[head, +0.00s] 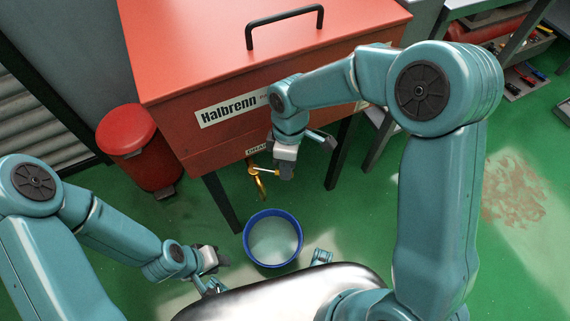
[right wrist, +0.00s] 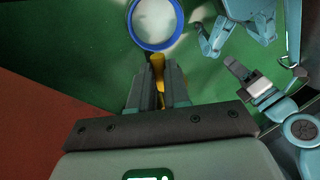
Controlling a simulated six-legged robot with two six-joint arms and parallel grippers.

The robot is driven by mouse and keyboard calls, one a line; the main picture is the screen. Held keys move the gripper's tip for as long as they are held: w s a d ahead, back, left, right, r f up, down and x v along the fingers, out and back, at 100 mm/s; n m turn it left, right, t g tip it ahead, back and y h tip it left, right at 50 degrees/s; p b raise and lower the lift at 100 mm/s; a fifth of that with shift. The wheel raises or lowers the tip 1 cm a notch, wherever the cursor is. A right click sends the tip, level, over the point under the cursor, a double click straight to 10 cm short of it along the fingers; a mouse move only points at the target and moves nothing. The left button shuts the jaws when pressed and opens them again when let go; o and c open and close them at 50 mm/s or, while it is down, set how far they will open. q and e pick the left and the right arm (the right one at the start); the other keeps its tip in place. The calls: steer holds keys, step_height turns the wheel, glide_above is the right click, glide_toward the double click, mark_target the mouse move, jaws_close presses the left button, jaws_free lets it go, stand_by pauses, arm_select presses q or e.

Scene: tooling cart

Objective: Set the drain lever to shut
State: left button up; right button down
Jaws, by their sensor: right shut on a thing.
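The brass-yellow drain valve (head: 256,174) hangs under the front of the red Halbrenn cabinet (head: 180,105). Its spout points down above the blue-rimmed bucket. My right gripper (head: 284,171) is beside the valve, shut on the drain lever, which reaches sideways into the jaws. In the right wrist view, yellow metal (right wrist: 158,70) shows between and beyond the fingers of the right gripper (right wrist: 158,92); the fingers hide part of it. My left gripper (head: 210,260) hangs low at the left of the bucket, away from the valve. Its jaw gap is not clear.
The bucket (head: 248,254), holding pale liquid, stands on the green floor below the valve. A red pedal bin (head: 140,150) is left of the cabinet. Dark cabinet legs (head: 221,203) flank the valve area. Open floor lies at the right, with a brownish stain (head: 515,190).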

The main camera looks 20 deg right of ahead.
steer(key=c, duration=1.1)
jaws_free()
step_height(320, 180, up, 20)
steer(key=p, duration=0.5)
steer(key=shift+p, duration=0.35)
